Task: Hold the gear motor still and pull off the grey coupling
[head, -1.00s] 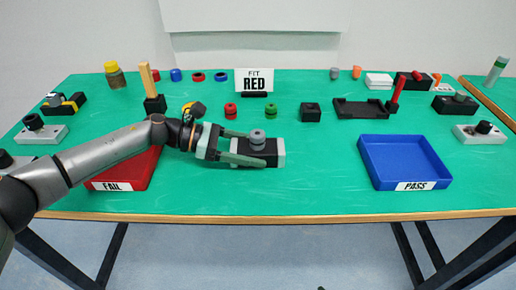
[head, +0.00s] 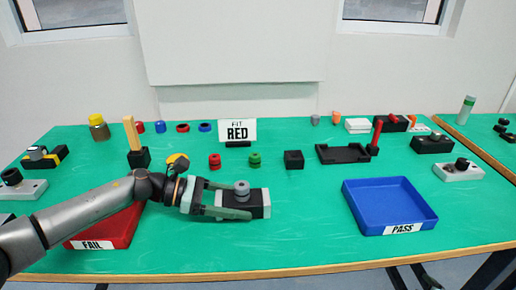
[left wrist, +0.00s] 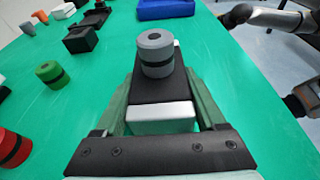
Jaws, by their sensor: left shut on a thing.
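The gear motor (head: 262,206) is a black block with pale ends, lying on the green table in front of the sign. The grey coupling (head: 242,190) stands upright on top of it, a stacked grey cylinder with a dark band; it also shows in the left wrist view (left wrist: 155,55). My left gripper (head: 228,205) is shut on the motor, its green fingers along the two long sides, below the coupling. In the left wrist view the motor's pale near end (left wrist: 160,118) lies between the fingers.
A red coupling (head: 214,161) and a green one (head: 254,160) stand nearby. The blue PASS tray (head: 432,213) is at right, the red FAIL tray (head: 112,232) under my left arm. Table between motor and PASS tray is clear.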

